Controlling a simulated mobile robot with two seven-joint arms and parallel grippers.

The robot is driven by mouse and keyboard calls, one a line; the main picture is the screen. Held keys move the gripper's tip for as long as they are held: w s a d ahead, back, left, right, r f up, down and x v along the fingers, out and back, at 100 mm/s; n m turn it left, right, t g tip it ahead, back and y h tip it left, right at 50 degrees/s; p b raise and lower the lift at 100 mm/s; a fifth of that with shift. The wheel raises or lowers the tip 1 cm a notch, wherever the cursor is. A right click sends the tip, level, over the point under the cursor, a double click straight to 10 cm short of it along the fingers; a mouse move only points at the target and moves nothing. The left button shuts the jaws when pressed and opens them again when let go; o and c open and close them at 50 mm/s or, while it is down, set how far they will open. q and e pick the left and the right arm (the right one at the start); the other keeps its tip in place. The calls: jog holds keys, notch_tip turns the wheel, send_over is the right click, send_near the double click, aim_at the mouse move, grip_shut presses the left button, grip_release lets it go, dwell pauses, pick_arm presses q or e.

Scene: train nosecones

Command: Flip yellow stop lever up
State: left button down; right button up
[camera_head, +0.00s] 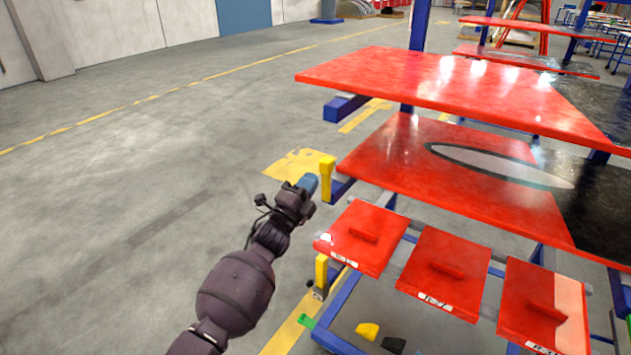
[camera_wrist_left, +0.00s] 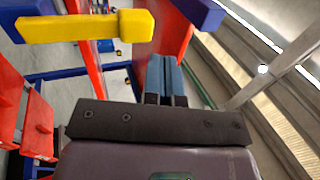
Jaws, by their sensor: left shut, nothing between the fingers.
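A yellow stop lever (camera_head: 326,180) is on the blue frame at the left end of the red rack, just right of my left gripper (camera_head: 308,184). In the left wrist view a yellow lever (camera_wrist_left: 80,27) with a blocky end lies across the upper left. My left gripper's blue fingers (camera_wrist_left: 165,78) are together and empty, below and to the right of that lever's end, with a visible gap. A second yellow piece (camera_head: 321,273) stands upright lower on the rack. My right gripper is not in view.
Red panels (camera_head: 450,85) lie on the rack's upper tiers, with smaller red panels with handles (camera_head: 440,272) below. Blue beam ends (camera_head: 343,107) stick out at the left. The grey floor (camera_head: 130,190) left of the rack is clear.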

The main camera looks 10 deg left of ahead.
pick_arm(q)
jog(key=s+a, duration=0.3)
jog(key=s, duration=0.5)
jog(key=shift+s+a+f, duration=0.15)
jog(key=shift+s+f, duration=0.15)
jog(key=shift+s, duration=0.1)
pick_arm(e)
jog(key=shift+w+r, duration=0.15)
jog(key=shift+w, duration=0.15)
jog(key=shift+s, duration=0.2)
pick_arm(q)
jog(key=s+a+f+n+g+y, duration=0.2)
jog(key=s+f+n+g, duration=0.1)
jog(key=s+f+n, duration=0.4)
jog(key=s+a+f+n+g+y, duration=0.3)
jog(key=s+f+n, duration=0.4)
jog(key=s, duration=0.5)
jog(key=s+a+f+n+g+y, duration=0.2)
jog(key=s+a+f+n+g, duration=0.1)
jog(key=s+f+n, duration=0.4)
jog(key=s+f, duration=0.2)
jog(key=s, duration=0.1)
jog(key=shift+a+y, duration=0.15)
jog(key=shift+y, duration=0.25)
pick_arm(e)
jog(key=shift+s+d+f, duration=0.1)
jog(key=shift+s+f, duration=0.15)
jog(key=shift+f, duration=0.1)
